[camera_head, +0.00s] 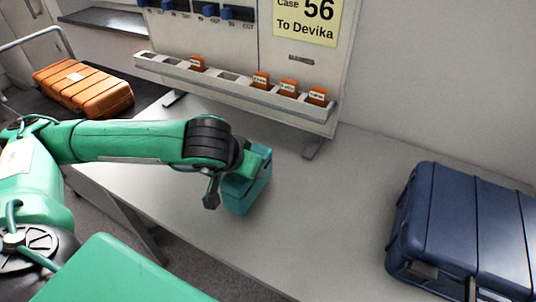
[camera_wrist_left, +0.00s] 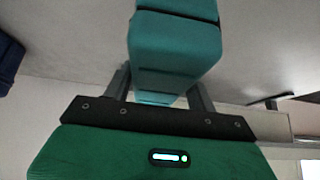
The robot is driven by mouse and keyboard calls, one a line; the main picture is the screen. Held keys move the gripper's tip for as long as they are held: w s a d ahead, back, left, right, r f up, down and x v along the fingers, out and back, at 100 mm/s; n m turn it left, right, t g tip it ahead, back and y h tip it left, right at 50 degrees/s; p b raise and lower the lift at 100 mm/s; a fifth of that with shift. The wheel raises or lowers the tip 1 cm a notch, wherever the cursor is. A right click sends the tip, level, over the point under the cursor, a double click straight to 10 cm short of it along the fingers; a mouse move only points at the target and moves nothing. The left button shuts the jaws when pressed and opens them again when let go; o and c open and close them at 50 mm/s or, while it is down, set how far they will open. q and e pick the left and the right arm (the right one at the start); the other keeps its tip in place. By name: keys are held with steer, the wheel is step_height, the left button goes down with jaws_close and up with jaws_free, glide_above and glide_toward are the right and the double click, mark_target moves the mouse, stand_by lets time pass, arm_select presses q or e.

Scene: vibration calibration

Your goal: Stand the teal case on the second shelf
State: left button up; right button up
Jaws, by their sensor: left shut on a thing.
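The teal case (camera_head: 247,188) is a small boxy case over the grey-white worktable, near its front left edge. My left gripper (camera_head: 230,180) is shut on it, coming in from the left. In the left wrist view the teal case (camera_wrist_left: 175,45) sits between the two fingers and extends out past them. I cannot tell whether its lower end touches the tabletop. The arm's wrist hides part of the case in the head view. No shelf can be clearly identified as the second shelf. My right gripper is not in view.
A white rack (camera_head: 230,86) with several orange tabs stands at the table's back, under a yellow sign (camera_head: 305,18). A blue case (camera_head: 465,230) stands at the right. An orange case (camera_head: 85,88) lies at the left on a dark surface. The middle of the table (camera_head: 335,205) is clear.

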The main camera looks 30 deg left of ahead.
mark_target(268, 149)
arm_select(q)
steer(key=shift+w+b, duration=0.3)
steer(key=shift+w, duration=0.2)
steer(key=shift+w+r, duration=0.1)
steer(key=shift+w, duration=0.25)
steer(key=shift+w+d+f+p, duration=0.1)
steer(key=shift+w+f+p, duration=0.4)
steer(key=shift+w, duration=0.95)
steer(key=shift+w+d+f+p, duration=0.1)
steer(key=shift+w+f+p, duration=0.15)
steer(key=shift+w+f, duration=0.8)
steer(key=shift+w+f+p, duration=0.25)
steer(key=shift+w+p, duration=0.15)
steer(key=shift+w, duration=1.4)
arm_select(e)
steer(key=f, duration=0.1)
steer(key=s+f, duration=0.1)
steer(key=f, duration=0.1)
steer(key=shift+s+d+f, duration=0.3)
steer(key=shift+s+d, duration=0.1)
arm_select(q)
steer(key=shift+f, duration=0.1)
steer(key=o, duration=1.2)
steer(key=shift+c, duration=0.2)
steer(key=shift+o, duration=0.7)
steer(key=shift+s, duration=0.1)
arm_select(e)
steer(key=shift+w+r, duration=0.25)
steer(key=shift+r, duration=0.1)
